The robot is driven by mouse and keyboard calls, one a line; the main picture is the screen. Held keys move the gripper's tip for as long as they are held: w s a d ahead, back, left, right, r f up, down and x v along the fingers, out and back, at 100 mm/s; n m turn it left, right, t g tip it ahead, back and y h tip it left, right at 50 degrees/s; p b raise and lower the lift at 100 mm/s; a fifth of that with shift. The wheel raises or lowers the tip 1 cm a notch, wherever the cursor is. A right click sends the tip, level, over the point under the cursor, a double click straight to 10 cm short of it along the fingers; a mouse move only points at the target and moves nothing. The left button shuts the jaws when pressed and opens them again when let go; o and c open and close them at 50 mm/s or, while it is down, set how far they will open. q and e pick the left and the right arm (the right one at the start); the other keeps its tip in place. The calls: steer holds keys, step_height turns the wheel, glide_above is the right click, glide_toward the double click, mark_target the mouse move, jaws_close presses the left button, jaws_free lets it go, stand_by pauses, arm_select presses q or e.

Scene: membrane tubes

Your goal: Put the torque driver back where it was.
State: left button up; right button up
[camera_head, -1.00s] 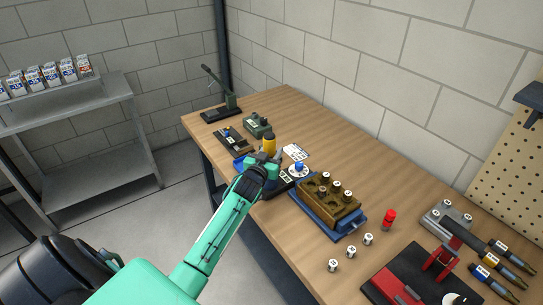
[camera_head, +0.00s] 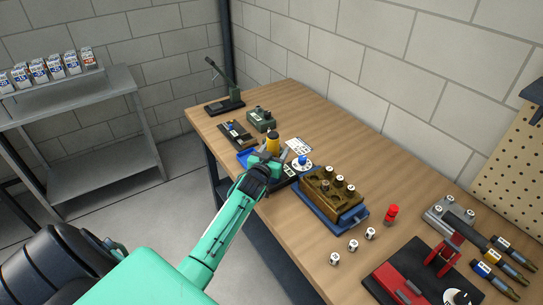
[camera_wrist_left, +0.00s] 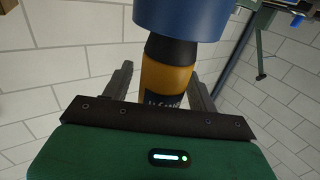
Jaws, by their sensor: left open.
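The torque driver (camera_head: 273,141), with a yellow handle, stands upright on the bench at the far end of my left arm. In the left wrist view its amber handle (camera_wrist_left: 168,78) has a dark collar and meets a blue cylindrical part (camera_wrist_left: 183,16); this view looks upside down. My left gripper (camera_head: 270,157) is open, its fingers on either side of the handle; it also shows in the left wrist view (camera_wrist_left: 160,88). The driver's lower end is hidden behind the gripper in the head view. My right gripper is out of view.
A blue tray (camera_head: 244,158) lies by the gripper. A brown block in a blue tray (camera_head: 331,195) is nearer, and a green box (camera_head: 262,120) and lever press (camera_head: 226,101) are behind.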

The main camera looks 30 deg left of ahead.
arm_select(q)
steer(key=shift+s+d, duration=0.1)
steer(key=shift+s, duration=0.25)
steer(key=s+d+b, duration=0.2)
steer(key=s, duration=0.9)
steer(key=shift+b, duration=0.4)
steer(key=shift+d, duration=0.15)
